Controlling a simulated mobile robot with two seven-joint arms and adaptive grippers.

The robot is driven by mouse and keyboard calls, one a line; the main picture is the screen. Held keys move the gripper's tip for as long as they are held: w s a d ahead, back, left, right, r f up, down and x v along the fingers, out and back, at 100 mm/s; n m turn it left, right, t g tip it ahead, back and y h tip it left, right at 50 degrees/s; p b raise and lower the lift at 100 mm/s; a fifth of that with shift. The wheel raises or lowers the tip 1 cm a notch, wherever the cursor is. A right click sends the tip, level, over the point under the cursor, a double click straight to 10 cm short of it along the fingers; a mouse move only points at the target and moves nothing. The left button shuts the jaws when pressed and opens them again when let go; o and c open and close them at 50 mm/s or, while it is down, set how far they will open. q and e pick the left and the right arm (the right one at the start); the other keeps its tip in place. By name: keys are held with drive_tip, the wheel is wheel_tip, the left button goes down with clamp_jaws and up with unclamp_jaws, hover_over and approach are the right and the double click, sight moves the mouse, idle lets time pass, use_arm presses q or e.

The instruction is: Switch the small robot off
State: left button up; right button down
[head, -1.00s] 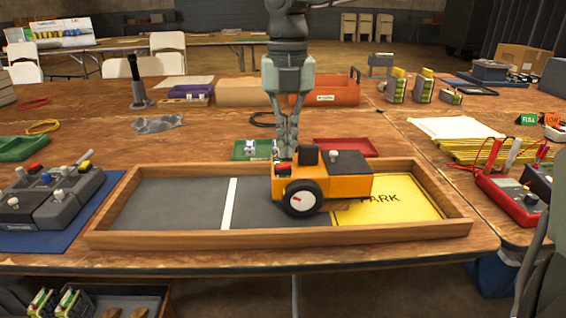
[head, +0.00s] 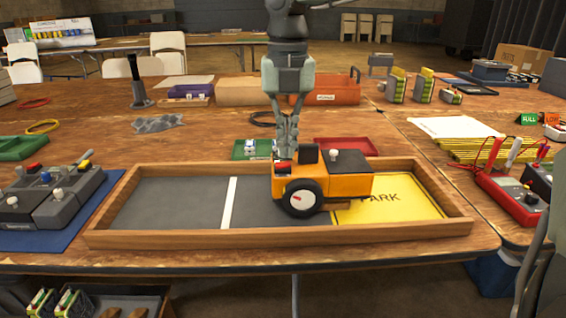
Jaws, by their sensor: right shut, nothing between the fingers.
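The small robot (head: 345,187) is an orange wheeled vehicle with a dark top panel and a grey knob. It stands in a wooden-rimmed tray (head: 280,240), its right part over the yellow PARK area (head: 400,205). The switch's exact position is too small to read. My left gripper is not in view.
A grey control box (head: 50,200) on a blue mat stands left of the tray. A red meter (head: 508,200) with leads is at the right. Green (head: 250,149) and red (head: 345,147) trays lie behind. The tray's left half is clear.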

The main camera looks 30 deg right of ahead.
sight(287, 163)
drive_tip(key=shift+f+b, duration=0.75)
drive_tip(key=shift+f, duration=0.15)
drive_tip(key=shift+r, duration=0.1)
drive_tip(key=shift+r+p, duration=1.95)
drive_tip(key=shift+r, duration=1.5)
